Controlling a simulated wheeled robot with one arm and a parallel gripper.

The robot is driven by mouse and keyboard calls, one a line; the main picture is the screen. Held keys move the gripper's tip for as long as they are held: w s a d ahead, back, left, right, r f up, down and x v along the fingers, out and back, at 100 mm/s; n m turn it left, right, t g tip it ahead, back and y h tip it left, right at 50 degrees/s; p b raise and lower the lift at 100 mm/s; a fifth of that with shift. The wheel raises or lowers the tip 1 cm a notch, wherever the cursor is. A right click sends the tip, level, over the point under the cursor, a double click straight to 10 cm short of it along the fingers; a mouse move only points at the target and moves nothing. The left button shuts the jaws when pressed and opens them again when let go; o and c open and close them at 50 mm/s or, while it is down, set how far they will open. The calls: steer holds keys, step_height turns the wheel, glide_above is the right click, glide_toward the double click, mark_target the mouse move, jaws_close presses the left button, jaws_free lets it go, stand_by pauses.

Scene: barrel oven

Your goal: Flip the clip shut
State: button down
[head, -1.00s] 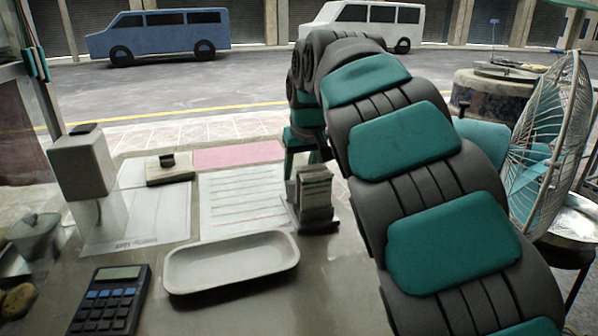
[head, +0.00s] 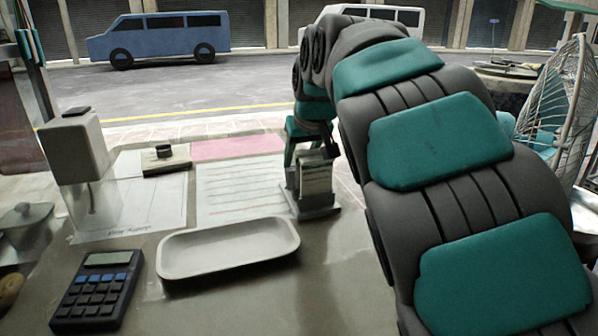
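My gripper (head: 308,142), teal and dark grey, is at the far end of my arm, pointing down. It is just above and behind a small upright holder (head: 314,186) with a stack of pale slips on a dark base. No clip can be made out clearly; one may be part of this holder, but it is too small to tell. The gripper overlaps the holder's top, and I cannot tell whether they touch. The fingertips are partly hidden, so their opening is unclear.
A white tray (head: 228,249), a calculator (head: 98,288), a lined sheet (head: 238,190) and a pink sheet (head: 237,148) lie on the counter (head: 225,308). A pale box (head: 75,150) stands left. A wire fan (head: 560,110) stands right. My arm covers the right side.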

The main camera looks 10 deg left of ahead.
steer(key=shift+s+d+f+t+b, duration=0.2)
steer(key=shift+s+t+b, duration=0.15)
steer(key=shift+b, duration=0.45)
steer(key=shift+r+y, duration=0.3)
steer(key=shift+c, duration=1.6)
jaws_free()
steer(key=v, duration=0.7)
steer(key=shift+s+r, duration=0.2)
steer(key=shift+r, duration=0.1)
steer(key=shift+d, duration=0.1)
